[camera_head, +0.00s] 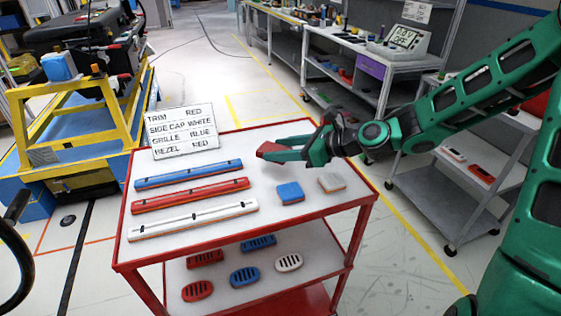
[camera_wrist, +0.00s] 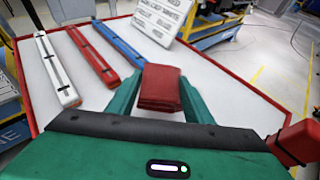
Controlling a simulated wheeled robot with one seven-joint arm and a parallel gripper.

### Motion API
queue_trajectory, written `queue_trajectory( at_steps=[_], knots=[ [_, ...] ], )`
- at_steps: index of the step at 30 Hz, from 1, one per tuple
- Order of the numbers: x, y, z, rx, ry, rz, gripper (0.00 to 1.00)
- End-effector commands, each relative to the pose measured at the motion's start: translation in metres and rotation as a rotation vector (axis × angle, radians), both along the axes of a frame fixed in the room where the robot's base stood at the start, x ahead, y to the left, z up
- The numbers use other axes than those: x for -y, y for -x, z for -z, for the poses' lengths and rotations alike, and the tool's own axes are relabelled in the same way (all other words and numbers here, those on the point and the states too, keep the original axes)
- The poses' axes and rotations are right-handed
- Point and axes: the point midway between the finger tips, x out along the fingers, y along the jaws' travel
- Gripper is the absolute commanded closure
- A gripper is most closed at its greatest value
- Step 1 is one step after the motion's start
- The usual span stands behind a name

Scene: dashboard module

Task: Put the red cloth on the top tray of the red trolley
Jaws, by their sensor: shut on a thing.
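The red cloth (camera_wrist: 160,88) is a folded red block between my gripper's two green fingers in the wrist view. In the head view the red cloth (camera_head: 268,149) shows at the fingertips. My gripper (camera_head: 272,152) is shut on it and holds it over the back right part of the top tray. The red trolley (camera_head: 243,233) has a white top tray (camera_head: 247,165) with a red rim. Whether the cloth touches the tray is hard to tell; it seems a little above it.
On the top tray lie a blue strip (camera_head: 188,174), a red strip (camera_head: 190,195), a white strip (camera_head: 193,219), a blue block (camera_head: 290,193) and a pale block (camera_head: 331,182). A sign (camera_head: 181,131) stands at the back. Several vents lie on the lower shelf.

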Motion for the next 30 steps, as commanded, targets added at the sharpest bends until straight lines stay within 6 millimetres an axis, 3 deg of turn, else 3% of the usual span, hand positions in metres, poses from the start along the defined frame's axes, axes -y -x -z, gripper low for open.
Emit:
queue_trajectory(
  at_steps=[8, 18, 30],
  knots=[
    [0.011, -0.01, 0.013, -0.001, -0.002, -0.001, 0.75],
    [0.011, -0.01, 0.046, -0.002, -0.002, -0.001, 0.75],
    [0.011, -0.01, 0.05, 0.001, 0.0, 0.0, 0.75]
  ],
)
